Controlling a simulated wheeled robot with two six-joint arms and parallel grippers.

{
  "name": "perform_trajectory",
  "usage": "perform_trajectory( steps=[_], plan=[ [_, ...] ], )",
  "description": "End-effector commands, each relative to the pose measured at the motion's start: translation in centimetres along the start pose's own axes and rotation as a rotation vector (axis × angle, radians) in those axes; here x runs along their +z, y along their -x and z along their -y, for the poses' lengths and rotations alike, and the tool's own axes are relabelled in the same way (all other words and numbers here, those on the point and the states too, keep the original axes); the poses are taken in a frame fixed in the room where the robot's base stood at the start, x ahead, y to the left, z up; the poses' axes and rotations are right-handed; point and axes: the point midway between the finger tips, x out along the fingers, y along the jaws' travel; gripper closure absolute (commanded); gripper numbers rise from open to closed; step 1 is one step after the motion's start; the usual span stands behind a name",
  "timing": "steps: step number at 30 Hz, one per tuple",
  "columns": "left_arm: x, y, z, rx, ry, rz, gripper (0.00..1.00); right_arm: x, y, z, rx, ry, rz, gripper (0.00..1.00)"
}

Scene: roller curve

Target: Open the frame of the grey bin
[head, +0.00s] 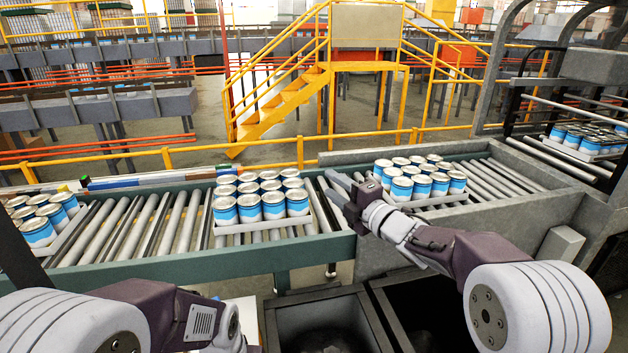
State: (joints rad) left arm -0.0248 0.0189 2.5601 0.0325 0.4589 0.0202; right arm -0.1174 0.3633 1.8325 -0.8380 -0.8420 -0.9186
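Two dark grey open-topped bins stand side by side at the bottom edge below the conveyor. The left one (318,294) shows its rim and dark inside; the right one (383,312) is partly hidden by my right arm. I cannot tell which is the grey bin of the task, and no separate frame can be made out on either.
A roller conveyor (150,226) with a green side rail crosses the view. Trays of blue-and-white cans stand on it, at the left (38,230), middle (262,206) and right (420,183). A yellow railing and stairs (270,105) stand behind.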

Motion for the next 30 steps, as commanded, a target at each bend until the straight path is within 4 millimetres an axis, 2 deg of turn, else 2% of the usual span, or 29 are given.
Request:
perform_trajectory(
  steps=[3,10,11,14,15,21,23,26,30],
  plan=[
    [0.0,-0.3,0.0,0.0,0.0,0.0,0.33,-0.1,0.7,0.0,0.0,0.0,-0.001,0.62],
    [0.0,-0.2,0.0,0.0,0.0,0.0,0.33,-0.1,0.7,-0.1,0.0,0.0,-0.002,0.62],
    [0.0,-0.2,0.0,0.0,0.0,0.0,0.33,-0.1,0.7,-0.1,0.0,0.0,-0.002,0.68],
    [0.0,-0.2,0.0,0.0,0.0,0.0,0.33,-0.1,0.7,0.0,0.0,0.0,-0.001,0.95],
    [0.0,-0.2,0.0,0.0,0.0,0.0,0.33,-0.1,0.7,0.0,0.0,0.0,-0.001,1.0],
    [0.0,-0.2,0.0,0.0,0.0,0.0,0.33,-0.1,0.7,0.0,0.0,-0.038,-0.001,1.0],
    [0.0,-0.2,0.0,0.0,0.0,0.0,0.33,0.0,0.7,0.0,-0.001,-0.124,-0.001,1.0],
    [0.0,-0.2,0.0,0.0,0.0,0.0,0.33,0.2,0.7,0.0,0.001,-0.376,0.008,1.0],
    [0.0,-0.2,0.0,0.0,0.0,0.0,0.33,1.1,0.9,0.4,0.023,-0.868,0.048,1.0]
  ],
)
